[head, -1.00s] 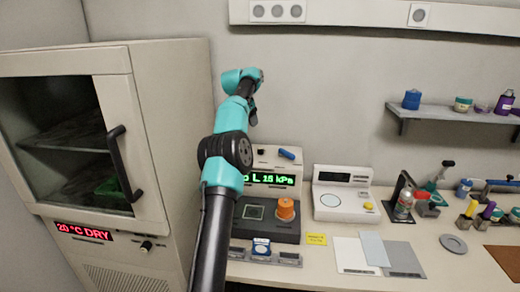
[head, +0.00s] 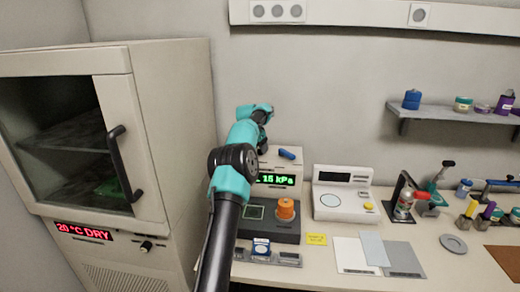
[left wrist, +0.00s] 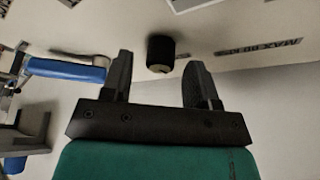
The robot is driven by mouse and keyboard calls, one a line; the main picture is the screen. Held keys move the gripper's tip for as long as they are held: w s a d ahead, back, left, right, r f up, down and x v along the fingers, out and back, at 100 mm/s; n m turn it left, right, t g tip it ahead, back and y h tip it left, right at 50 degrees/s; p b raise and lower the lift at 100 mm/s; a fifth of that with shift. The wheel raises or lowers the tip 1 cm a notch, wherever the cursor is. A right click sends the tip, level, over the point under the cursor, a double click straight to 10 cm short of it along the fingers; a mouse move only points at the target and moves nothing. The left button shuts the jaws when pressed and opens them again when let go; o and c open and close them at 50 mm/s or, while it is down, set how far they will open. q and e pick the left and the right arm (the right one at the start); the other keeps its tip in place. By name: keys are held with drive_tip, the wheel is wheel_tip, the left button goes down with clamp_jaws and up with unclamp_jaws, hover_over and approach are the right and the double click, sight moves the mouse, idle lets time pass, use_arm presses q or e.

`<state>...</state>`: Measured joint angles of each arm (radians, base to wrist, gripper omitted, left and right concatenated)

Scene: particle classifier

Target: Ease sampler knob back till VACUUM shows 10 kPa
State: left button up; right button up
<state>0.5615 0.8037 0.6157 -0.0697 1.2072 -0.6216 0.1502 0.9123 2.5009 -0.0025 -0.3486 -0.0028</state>
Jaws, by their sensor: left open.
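The sampler (head: 285,167) is a pale box with a green display (head: 280,180) that reads 15 kPa; my left arm covers the display's left part. In the left wrist view the black round knob (left wrist: 160,53) stands out from the sampler's pale face. My left gripper (left wrist: 158,74) is open, with its two dark fingers on either side of the knob's line and the knob just beyond the tips, not gripped. In the head view my left gripper (head: 263,141) is over the sampler's top left, and the knob is hard to make out there. My right gripper is not in view.
A blue-handled lever (left wrist: 68,70) sits beside the knob and also shows on the sampler top in the head view (head: 287,154). An orange knobbed part (head: 286,209) stands on the dark base. A drying cabinet (head: 165,130) is at left, a balance (head: 343,205) at right.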

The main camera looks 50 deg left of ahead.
use_arm(q)
drive_tip(key=shift+w+f, duration=0.25)
drive_tip(key=shift+f, duration=0.3)
drive_tip(key=c, duration=0.9)
drive_tip(key=shift+n, duration=0.5)
drive_tip(key=n+y, duration=0.2)
drive_tip(key=n, duration=0.2)
drive_tip(key=shift+d, duration=0.1)
drive_tip(key=n, duration=0.2)
drive_tip(key=n+g+y, duration=0.1)
drive_tip(key=n, duration=0.2)
drive_tip(key=shift+r+g+y, duration=0.1)
drive_tip(key=shift+g+y, duration=0.2)
